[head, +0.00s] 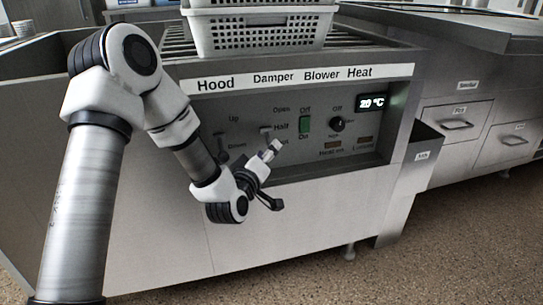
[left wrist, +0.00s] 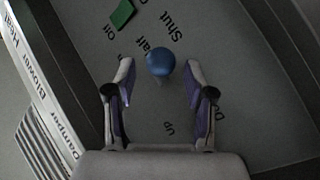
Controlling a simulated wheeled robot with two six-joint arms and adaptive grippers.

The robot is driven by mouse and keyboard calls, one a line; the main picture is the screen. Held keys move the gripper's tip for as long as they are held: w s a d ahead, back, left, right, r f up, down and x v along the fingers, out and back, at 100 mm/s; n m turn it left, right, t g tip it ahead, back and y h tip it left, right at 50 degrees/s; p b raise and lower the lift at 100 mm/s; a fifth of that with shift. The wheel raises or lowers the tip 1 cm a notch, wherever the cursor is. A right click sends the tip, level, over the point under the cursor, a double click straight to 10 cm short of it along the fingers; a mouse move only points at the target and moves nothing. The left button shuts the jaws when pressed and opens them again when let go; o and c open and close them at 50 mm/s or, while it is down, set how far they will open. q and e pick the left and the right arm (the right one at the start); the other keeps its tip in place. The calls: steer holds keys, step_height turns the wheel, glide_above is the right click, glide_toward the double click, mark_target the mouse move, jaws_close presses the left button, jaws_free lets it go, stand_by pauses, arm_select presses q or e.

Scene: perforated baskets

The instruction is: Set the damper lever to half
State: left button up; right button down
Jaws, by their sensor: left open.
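The control panel (head: 345,150) has a Damper section marked Open, Half and Shut. In the left wrist view a round blue knob (left wrist: 160,62), apparently the damper lever's end, stands near the Half and Shut labels. In the head view a small pale piece (head: 266,128) shows just left of Half, partly by my gripper; the knob itself is not clear there. My left gripper (head: 274,175) is in front of the panel, below the Damper labels. In the left wrist view its fingers (left wrist: 160,80) are open on either side of the knob, with gaps at both sides.
The hood lever (head: 220,134) is left of the damper. The green blower switch (head: 304,124) and black heat knob (head: 337,124) are to its right. White perforated baskets (head: 262,34) stand on top. Drawers (head: 457,123) are at the right, with clear floor in front.

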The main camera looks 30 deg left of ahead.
arm_select(q)
steer(key=x, duration=0.2)
steer(key=shift+w+f+b, duration=0.1)
steer(key=shift+w+b, duration=0.2)
steer(key=shift+w+a, duration=0.15)
steer(key=shift+w, duration=0.05)
jaws_close()
steer(key=r+n+g+p, duration=0.1)
steer(key=p, duration=0.2)
steer(key=r+g+h+p, duration=0.1)
steer(key=p, duration=0.3)
steer(key=r+n+g+p, duration=0.1)
steer(key=p, duration=0.3)
steer(key=shift+s+d+n+g+h, duration=0.25)
steer(key=shift+d+n+g+h, duration=0.05)
steer(key=shift+g, duration=0.1)
steer(key=shift+g+p, duration=0.4)
steer(key=shift+p, duration=0.5)
steer(key=shift+f, duration=0.1)
